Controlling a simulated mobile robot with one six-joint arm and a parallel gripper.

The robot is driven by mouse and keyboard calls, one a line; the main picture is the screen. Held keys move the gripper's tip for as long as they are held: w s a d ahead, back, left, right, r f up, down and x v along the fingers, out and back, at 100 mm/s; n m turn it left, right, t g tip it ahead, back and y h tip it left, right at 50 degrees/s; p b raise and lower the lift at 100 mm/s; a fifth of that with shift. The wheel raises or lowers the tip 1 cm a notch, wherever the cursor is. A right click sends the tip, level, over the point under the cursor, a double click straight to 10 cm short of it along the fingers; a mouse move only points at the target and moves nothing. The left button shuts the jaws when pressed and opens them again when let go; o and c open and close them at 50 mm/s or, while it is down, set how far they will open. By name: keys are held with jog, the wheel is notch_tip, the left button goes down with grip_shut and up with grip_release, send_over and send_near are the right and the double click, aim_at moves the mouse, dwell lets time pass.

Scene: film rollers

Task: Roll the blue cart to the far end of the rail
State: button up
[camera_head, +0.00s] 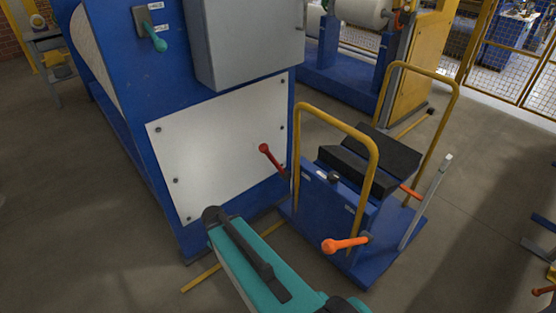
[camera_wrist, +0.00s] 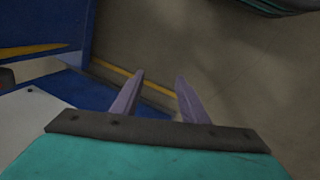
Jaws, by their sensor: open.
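The blue cart (camera_head: 336,214) stands on the floor right of the big blue machine in the head view. It has yellow hoop handles (camera_head: 375,165), a black V-shaped cradle (camera_head: 360,165) that looks empty, a red lever and orange handles (camera_head: 345,244). A thin yellow strip (camera_head: 203,278), perhaps part of the rail, runs along the floor at its near left; more shows past the cart. In the wrist view, my gripper (camera_wrist: 159,75) has its two purple fingers apart with nothing between them, above the floor and a yellow strip (camera_wrist: 115,70). In the head view my teal arm hides the fingers.
The blue machine (camera_head: 110,60) with a white panel (camera_head: 215,150) and grey box (camera_head: 245,45) borders the left. Another machine with a white roll (camera_head: 362,12) stands behind. Yellow mesh fencing (camera_head: 510,60) is at the back right. Floor right of the cart is mostly open.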

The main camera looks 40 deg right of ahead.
jog(key=s+a+g+y+p, duration=0.1)
jog(key=s+a+g+p, duration=0.1)
jog(key=s+a+p, duration=0.2)
jog(key=s+a+r+m+g+p, duration=0.1)
jog(key=s+a+p, duration=0.4)
jog(key=s, duration=0.6)
jog(key=s+a+m+g+y+p, duration=0.1)
jog(key=s+a+p, duration=0.3)
jog(key=s, duration=0.4)
jog(key=shift+a+r+g+y+p, duration=0.2)
jog(key=shift+g+y+p, duration=0.1)
jog(key=shift+g+p, duration=0.6)
jog(key=shift+c, duration=1.1)
